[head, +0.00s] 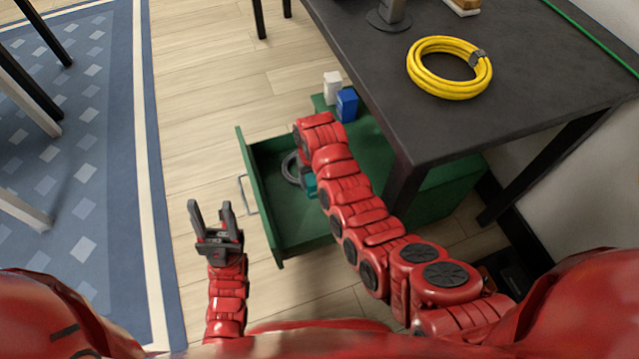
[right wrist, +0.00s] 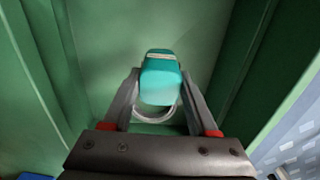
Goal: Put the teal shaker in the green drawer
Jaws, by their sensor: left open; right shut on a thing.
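The teal shaker (right wrist: 162,82) is between the fingers of my right gripper (right wrist: 160,92) in the right wrist view. The gripper is shut on it, inside the green drawer, over the drawer floor. I cannot tell whether the shaker touches the floor. My left gripper (head: 211,208) is open and empty, left of the drawer front.
A blue box (head: 346,106) and a white box (head: 332,86) stand on the green cabinet. The black table (head: 520,110) overhangs the cabinet and bears a yellow cable coil (head: 412,72).

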